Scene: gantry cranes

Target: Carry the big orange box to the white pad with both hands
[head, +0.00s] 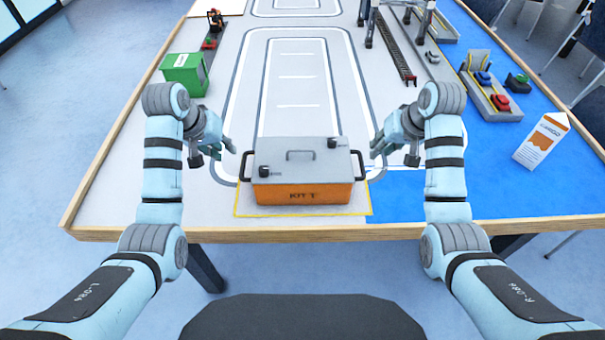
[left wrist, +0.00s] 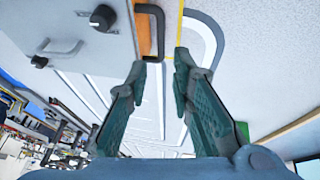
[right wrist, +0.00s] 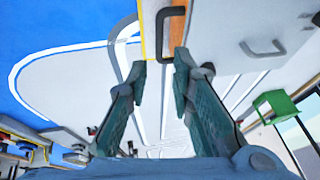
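The big orange box (head: 303,190) has a grey lid and a black side handle at each end. It sits upright at the table's front edge on a light area outlined in yellow (head: 240,212). I cannot tell whether this area is the white pad. My left gripper (head: 232,148) is open beside the left handle; that handle (left wrist: 160,45) appears just ahead of its fingertips in the left wrist view. My right gripper (head: 374,148) is open beside the right handle; that handle (right wrist: 160,35) appears just ahead of its fingertips in the right wrist view. Neither gripper holds anything.
A green bin (head: 185,74) stands at the left table edge. A white and orange carton (head: 541,140) stands on the blue area at the right. Crane rails (head: 395,48) and small coloured models (head: 490,85) are farther back. The white lane behind the box is clear.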

